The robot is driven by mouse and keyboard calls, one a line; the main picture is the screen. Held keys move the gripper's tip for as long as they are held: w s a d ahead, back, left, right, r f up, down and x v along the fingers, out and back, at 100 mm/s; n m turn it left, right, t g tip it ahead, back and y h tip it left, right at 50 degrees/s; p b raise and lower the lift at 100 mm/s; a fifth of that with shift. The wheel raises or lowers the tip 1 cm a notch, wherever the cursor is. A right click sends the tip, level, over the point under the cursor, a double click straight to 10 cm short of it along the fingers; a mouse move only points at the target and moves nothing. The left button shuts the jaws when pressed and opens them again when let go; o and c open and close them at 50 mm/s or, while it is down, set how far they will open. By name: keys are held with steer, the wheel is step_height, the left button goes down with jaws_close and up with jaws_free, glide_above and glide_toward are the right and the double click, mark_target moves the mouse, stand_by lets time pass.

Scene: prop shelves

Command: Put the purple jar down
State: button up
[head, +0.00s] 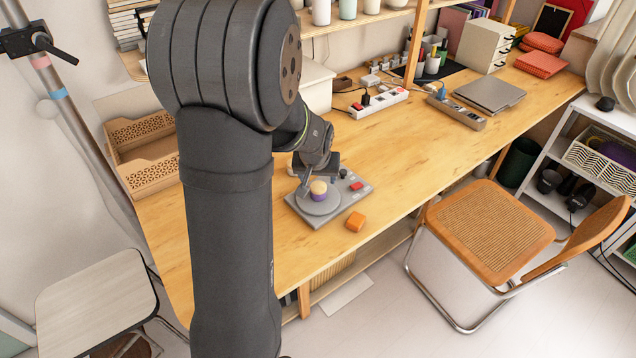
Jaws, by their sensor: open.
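The purple jar (319,196) is small, with a pale tan top. It stands upright on the round grey plate of a grey device (336,211) that lies on the wooden table. My gripper (307,187) is just left of the jar and above the plate, close beside it. It is open; its fingers are small and partly hidden by my wrist, so I cannot tell whether one touches the jar.
A white power strip (378,103) and a laptop (489,95) lie farther back. A wooden crate (150,175) stands left. The table right of the device is clear.

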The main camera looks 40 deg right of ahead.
mark_target(318, 186)
steer(key=shift+v, duration=2.15)
steer(key=shift+f, duration=0.15)
steer(key=x, duration=1.2)
steer(key=shift+f, duration=0.1)
steer(key=shift+r, duration=0.2)
